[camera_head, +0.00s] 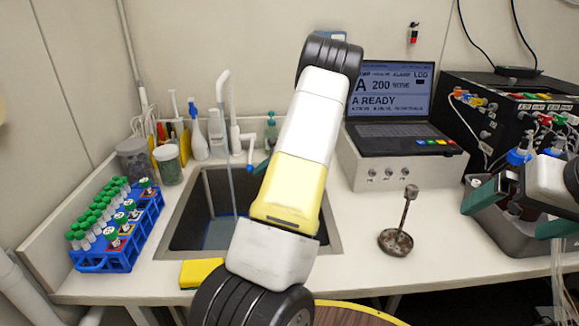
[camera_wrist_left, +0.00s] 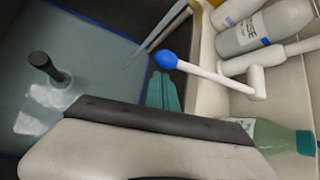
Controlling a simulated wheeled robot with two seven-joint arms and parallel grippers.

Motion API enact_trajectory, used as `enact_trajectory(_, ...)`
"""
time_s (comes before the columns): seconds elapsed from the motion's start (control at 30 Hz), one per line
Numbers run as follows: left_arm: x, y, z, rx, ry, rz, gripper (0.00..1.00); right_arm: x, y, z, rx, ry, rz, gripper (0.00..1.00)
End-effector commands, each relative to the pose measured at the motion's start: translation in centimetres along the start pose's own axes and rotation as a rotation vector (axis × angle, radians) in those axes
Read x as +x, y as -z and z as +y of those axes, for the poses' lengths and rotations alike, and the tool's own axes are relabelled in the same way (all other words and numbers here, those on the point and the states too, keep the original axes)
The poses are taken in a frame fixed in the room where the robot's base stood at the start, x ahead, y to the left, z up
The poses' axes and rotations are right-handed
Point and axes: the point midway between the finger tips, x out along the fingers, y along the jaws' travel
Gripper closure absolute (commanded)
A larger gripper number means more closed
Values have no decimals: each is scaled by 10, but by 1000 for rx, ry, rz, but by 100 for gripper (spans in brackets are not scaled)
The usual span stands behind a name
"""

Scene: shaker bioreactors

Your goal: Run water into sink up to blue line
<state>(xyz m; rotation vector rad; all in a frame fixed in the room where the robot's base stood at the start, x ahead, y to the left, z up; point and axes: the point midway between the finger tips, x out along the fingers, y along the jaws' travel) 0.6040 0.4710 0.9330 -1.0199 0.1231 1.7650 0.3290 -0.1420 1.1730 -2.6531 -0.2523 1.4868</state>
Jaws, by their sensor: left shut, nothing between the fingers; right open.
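The sink (camera_head: 185,215) is a dark basin in the counter. The white tap (camera_head: 222,95) stands behind it, and a thin stream of water (camera_head: 230,185) falls from its spout. The tap lever (camera_head: 250,155) has a blue tip, also in the left wrist view (camera_wrist_left: 166,61). Pale blue-grey water (camera_wrist_left: 95,70) surrounds a dark upright pipe (camera_wrist_left: 45,67). The blue line (camera_wrist_left: 85,20) runs along the water's edge; I cannot tell any gap. My left gripper (camera_wrist_left: 163,92) is shut and empty, beside the lever tip. My right gripper (camera_head: 512,212) is open at the right.
A blue rack (camera_head: 105,262) of green-capped tubes stands left of the sink. A yellow sponge (camera_head: 200,273) lies at its front edge. A laptop (camera_head: 390,105) sits on a white box behind. A metal stand (camera_head: 396,241) and a grey tub (camera_head: 490,222) are on the right.

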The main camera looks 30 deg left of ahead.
Motion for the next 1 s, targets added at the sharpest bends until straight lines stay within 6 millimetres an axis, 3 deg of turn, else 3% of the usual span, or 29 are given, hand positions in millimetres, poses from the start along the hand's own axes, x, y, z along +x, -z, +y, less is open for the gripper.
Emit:
enact_trajectory(0.63, -6, -10, -2, 18, -21, 1, 100, 0, 0, 0, 0, 0, 0, 0)
enact_trajectory(1.0, -36, -38, -17, 170, -190, 2, 100, 0, 0, 0, 0, 0, 0, 0)
